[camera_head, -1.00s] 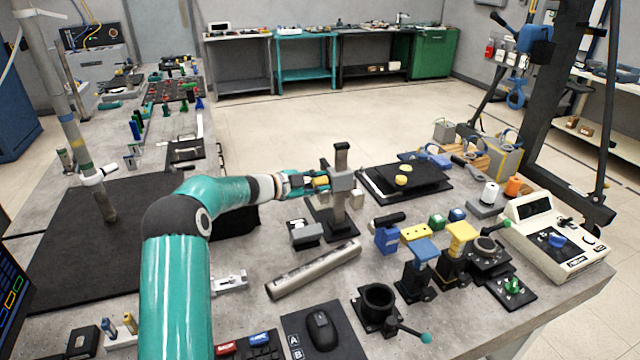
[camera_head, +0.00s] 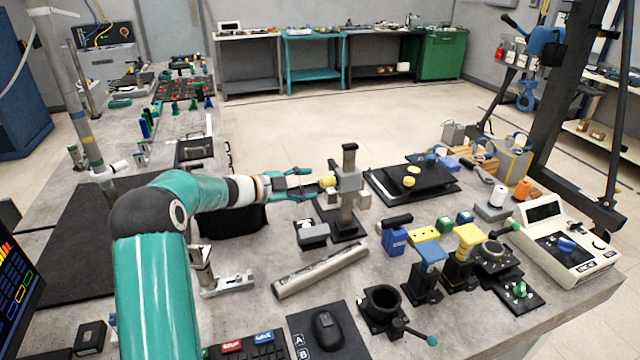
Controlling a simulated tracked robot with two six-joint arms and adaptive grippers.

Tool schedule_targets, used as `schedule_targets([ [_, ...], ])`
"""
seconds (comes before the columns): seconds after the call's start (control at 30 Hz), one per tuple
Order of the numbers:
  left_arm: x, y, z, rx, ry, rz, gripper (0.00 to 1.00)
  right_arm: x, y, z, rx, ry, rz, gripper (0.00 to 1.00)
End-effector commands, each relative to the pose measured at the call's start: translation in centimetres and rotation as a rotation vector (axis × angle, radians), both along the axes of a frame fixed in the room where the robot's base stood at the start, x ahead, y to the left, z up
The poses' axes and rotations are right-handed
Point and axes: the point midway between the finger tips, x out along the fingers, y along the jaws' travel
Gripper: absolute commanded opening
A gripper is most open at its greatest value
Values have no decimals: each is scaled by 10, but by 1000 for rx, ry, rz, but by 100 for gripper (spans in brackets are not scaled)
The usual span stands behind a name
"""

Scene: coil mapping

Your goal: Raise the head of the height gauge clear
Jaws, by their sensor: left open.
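The height gauge has a dark upright column (camera_head: 348,160) on a black base, with a grey head (camera_head: 348,182) partway up. A yellow knob (camera_head: 327,182) sticks out from the left side of the head. My left gripper (camera_head: 312,184) is open just left of the knob, at about its height. Its teal fingers point right toward the knob and look empty, with a small gap between them and it. The column shows above the head and partly below it. My right gripper is not in view.
A grey block device (camera_head: 312,233) and a long metal cylinder (camera_head: 320,270) lie in front of the gauge. A black plate with yellow pieces (camera_head: 412,184) is behind it to the right. Blue and yellow topped fixtures (camera_head: 430,255) crowd the right front.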

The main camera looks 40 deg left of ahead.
Motion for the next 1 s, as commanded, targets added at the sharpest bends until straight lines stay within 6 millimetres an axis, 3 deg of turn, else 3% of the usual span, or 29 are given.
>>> schedule_targets([
  [0.1, -22, 5, 6, 1, 0, 2, 53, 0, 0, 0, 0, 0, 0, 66],
  [0.3, -44, 9, 12, 1, -1, 0, 53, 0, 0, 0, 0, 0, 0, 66],
  [1.0, -47, 9, 13, 0, 0, -1, 53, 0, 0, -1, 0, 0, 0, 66],
])
